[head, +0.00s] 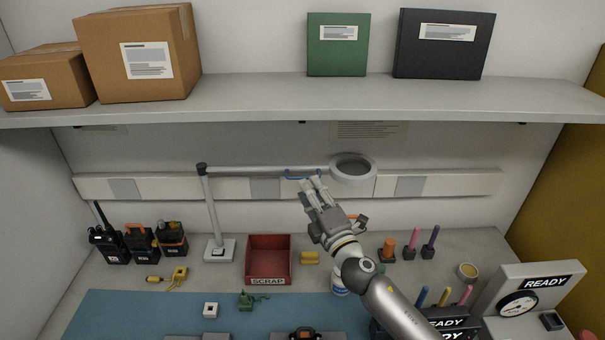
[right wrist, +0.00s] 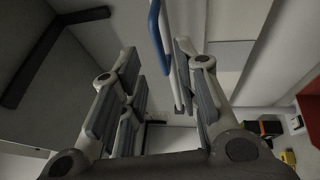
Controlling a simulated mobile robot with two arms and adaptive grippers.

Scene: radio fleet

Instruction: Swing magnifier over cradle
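The magnifier has a white post on a square base (head: 219,250), a long horizontal arm (head: 262,169) and a round lens head (head: 353,169) at its right end. A blue handle (head: 302,177) hangs under the arm, left of the lens head. My right gripper (head: 312,184) is at this handle. In the right wrist view its fingers (right wrist: 160,85) are apart, and the blue handle (right wrist: 155,28) shows in the gap, closer to the right-hand fingers. I cannot tell whether they touch. A dark object with orange (head: 305,335), cut off at the bottom edge, may be the cradle. My left gripper is not in view.
A shelf (head: 300,97) with boxes and binders overhangs the bench. A red scrap bin (head: 269,262), radios (head: 140,243) and several coloured pens stand below. A blue mat (head: 130,312) lies in front. A READY gauge unit (head: 525,295) is at right.

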